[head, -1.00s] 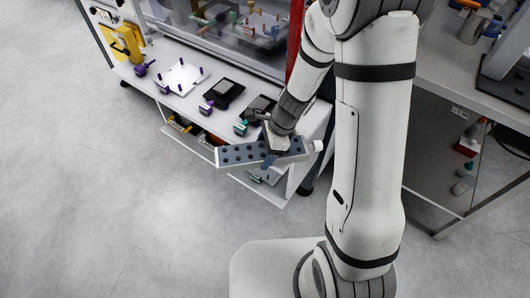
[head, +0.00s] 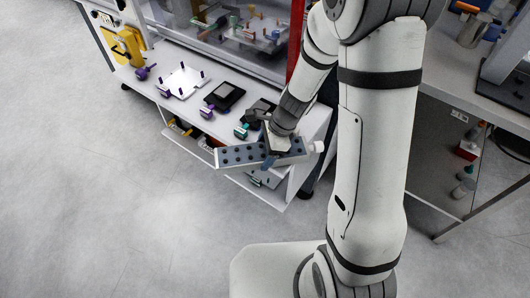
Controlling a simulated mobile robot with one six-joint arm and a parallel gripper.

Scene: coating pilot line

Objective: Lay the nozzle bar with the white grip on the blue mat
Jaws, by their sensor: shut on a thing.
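The bar is held roughly level, in front of the white bench's front edge and over the floor side. My wrist hides part of the bar's middle. I cannot make out a blue mat in this view.
The white bench (head: 150,84) carries a white plate with purple pegs (head: 182,82), a black tray (head: 224,95), and purple and teal clamps (head: 241,131). A lower shelf holds bins. A grey table (head: 450,70) stands right. Grey floor (head: 100,220) is clear at left.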

